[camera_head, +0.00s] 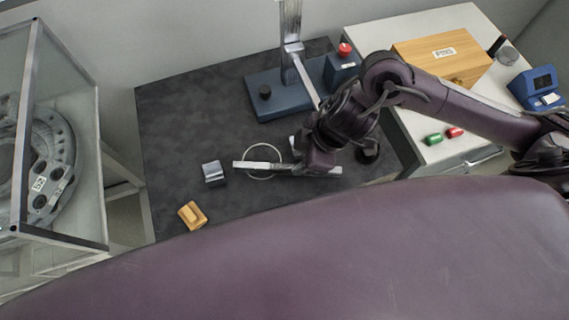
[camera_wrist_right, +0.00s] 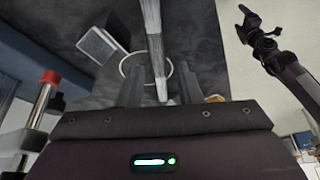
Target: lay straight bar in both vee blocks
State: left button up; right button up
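A straight silver bar (camera_head: 258,165) runs left to right beneath my right gripper (camera_head: 308,168), its left end short of a silver vee block (camera_head: 213,172). In the right wrist view the bar (camera_wrist_right: 155,45) passes between the two separated fingers (camera_wrist_right: 160,80), with a gap visible on each side. The fingers look open around it. A second pale block (camera_wrist_right: 100,45), probably the other vee block, stands beside the bar there; my arm mostly hides it in the head view. What looks like my left gripper (camera_wrist_right: 258,28) is off to the side, its fingers unclear.
A thin ring outline (camera_head: 250,150) shows on the dark table under the bar. A yellow block (camera_head: 192,215) is near the front edge. A blue-based stand (camera_head: 265,95) rises behind. A side cabinet carries a wooden PINS box (camera_head: 440,55). A glazed case (camera_head: 70,130) stands left.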

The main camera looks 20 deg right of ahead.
aim_at(288, 166)
jog(key=x, duration=0.6)
jog(key=shift+w, duration=0.2)
jog(key=shift+r, duration=0.1)
grip_shut()
